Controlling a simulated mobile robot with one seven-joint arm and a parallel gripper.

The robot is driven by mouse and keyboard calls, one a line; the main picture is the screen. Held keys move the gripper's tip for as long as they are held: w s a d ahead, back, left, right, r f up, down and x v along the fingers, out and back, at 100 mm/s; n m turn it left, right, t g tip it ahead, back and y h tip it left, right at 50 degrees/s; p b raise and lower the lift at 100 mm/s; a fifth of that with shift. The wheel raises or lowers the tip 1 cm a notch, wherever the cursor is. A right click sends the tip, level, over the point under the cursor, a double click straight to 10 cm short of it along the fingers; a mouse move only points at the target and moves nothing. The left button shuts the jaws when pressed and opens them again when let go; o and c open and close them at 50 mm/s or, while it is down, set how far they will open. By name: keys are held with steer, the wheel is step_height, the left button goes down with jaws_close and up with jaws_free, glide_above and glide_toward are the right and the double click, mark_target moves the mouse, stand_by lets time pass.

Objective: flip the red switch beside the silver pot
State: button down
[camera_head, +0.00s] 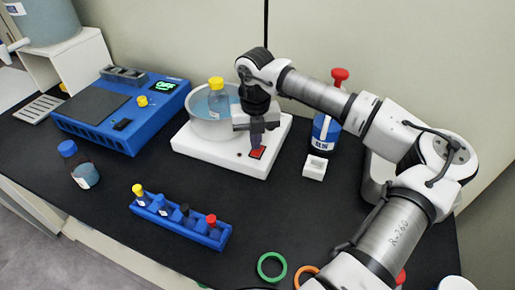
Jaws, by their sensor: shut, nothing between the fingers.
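The red switch (257,153) is set in the front right part of a white base (215,152). The silver pot (202,126) sits on that base, just left of and behind the switch. A bottle with a yellow cap (217,91) stands in the pot. My gripper (257,146) points down with its fingers shut and empty, its tips right at or just above the switch. The fingers hide part of the switch. I cannot tell whether they touch it or which way it is set.
A blue device (98,138) stands left. A blue rack (180,222) with several vials and a loose blue-capped bottle (85,176) are in front. A small white block (315,167) and a blue bottle (326,133) are to the right. Rings (272,267) lie near the front.

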mark_target(256, 152)
steer(key=shift+f+b, duration=1)
stand_by(0.6)
steer(key=shift+r, duration=0.1)
steer(key=shift+r+p, duration=1.6)
steer(key=shift+r, duration=1.8)
steer(key=shift+r, duration=0.1)
